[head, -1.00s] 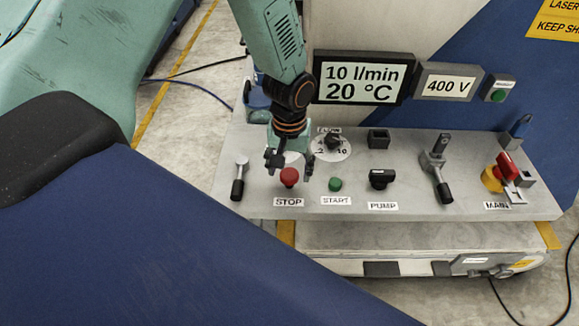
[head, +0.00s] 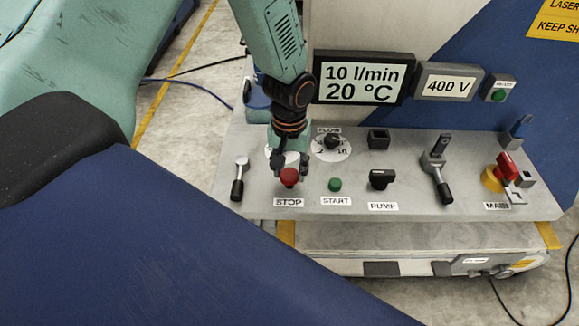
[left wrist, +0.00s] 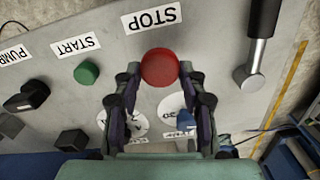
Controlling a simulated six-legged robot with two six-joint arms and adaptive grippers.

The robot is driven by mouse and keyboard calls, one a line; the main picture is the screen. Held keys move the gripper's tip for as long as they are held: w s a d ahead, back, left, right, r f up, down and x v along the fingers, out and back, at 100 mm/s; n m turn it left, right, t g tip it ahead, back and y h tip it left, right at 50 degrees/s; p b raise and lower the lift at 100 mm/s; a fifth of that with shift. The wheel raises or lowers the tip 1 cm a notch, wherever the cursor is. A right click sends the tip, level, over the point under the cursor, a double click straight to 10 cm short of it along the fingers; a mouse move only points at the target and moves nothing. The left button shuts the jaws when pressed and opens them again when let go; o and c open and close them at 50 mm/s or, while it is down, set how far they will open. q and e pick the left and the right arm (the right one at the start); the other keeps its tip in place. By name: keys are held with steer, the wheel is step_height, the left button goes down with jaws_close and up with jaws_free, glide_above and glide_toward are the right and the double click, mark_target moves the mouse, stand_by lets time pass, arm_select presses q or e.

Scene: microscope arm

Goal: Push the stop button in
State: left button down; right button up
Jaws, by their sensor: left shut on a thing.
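The red stop button (head: 289,177) stands on the grey panel behind its STOP label (head: 289,202). In the left wrist view the red button (left wrist: 160,67) shows as a round cap between my fingertips. My left gripper (head: 291,169) comes down from above, just behind the button. Its fingers (left wrist: 159,74) are closed in on the cap from both sides, and it is shut on the button. How far the button is pressed in cannot be told. My right gripper is not in view.
The green start button (head: 335,185) sits just right of the stop button. A black-handled lever (head: 238,180) stands to its left and the flow knob (head: 333,142) behind. The pump knob (head: 382,179) and red main switch (head: 507,166) lie farther right.

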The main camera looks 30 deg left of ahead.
arm_select(q)
steer(key=shift+f, duration=0.85)
steer(key=shift+s, duration=0.1)
steer(key=c, duration=1.1)
jaws_free()
steer(key=shift+c, duration=0.2)
steer(key=o, duration=0.4)
